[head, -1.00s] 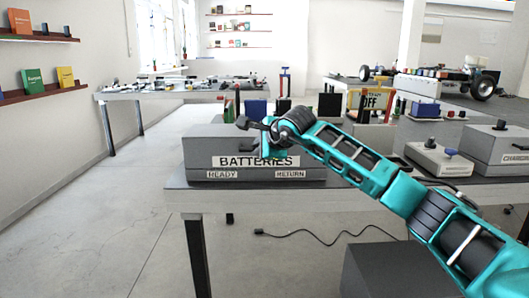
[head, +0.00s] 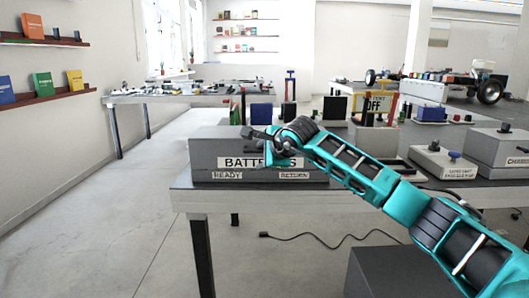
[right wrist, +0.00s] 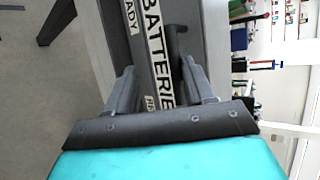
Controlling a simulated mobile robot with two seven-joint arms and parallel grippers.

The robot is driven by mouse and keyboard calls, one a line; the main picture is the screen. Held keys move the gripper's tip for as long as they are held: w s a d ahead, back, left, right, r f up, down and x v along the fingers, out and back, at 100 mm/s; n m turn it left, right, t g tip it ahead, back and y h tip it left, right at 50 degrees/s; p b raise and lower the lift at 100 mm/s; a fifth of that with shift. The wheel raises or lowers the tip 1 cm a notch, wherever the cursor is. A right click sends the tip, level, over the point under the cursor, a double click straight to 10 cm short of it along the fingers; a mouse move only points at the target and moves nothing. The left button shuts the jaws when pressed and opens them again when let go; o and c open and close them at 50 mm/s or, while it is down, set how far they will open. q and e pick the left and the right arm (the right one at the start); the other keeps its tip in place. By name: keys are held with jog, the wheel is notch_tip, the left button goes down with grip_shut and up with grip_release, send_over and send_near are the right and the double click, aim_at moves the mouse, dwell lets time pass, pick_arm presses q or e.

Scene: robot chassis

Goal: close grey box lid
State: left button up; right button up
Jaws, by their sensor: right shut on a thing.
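The grey box (head: 205,160) sits at the left end of the grey table, its front labelled BATTERIES, READY and RETURN. Its lid (head: 215,147) looks down on the base, with a thin seam above the lower labels; whether it is fully closed I cannot tell. My right gripper (right wrist: 160,85) is at the box front, shut on part of the lid, with its fingers on both sides of the BATTERIES strip in the right wrist view. In the head view, the right wrist hides the middle of that label. My left gripper is not in view.
A light box with a dark knob (head: 441,161) and another grey box (head: 497,148) stand right on the table. Blue and black blocks stand behind the grey box. A cable lies on the floor. Open floor lies to the left.

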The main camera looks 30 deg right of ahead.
jog(key=shift+s+a+f, duration=0.1)
jog(key=shift+s+f, duration=0.05)
jog(key=shift+f, duration=0.4)
pick_arm(q)
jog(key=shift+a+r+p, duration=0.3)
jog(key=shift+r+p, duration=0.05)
jog(key=shift+p, duration=0.6)
pick_arm(e)
jog(key=d+r+v, duration=0.1)
jog(key=v, duration=1.2)
jog(key=shift+w+a, duration=0.2)
jog(key=shift+a, duration=0.2)
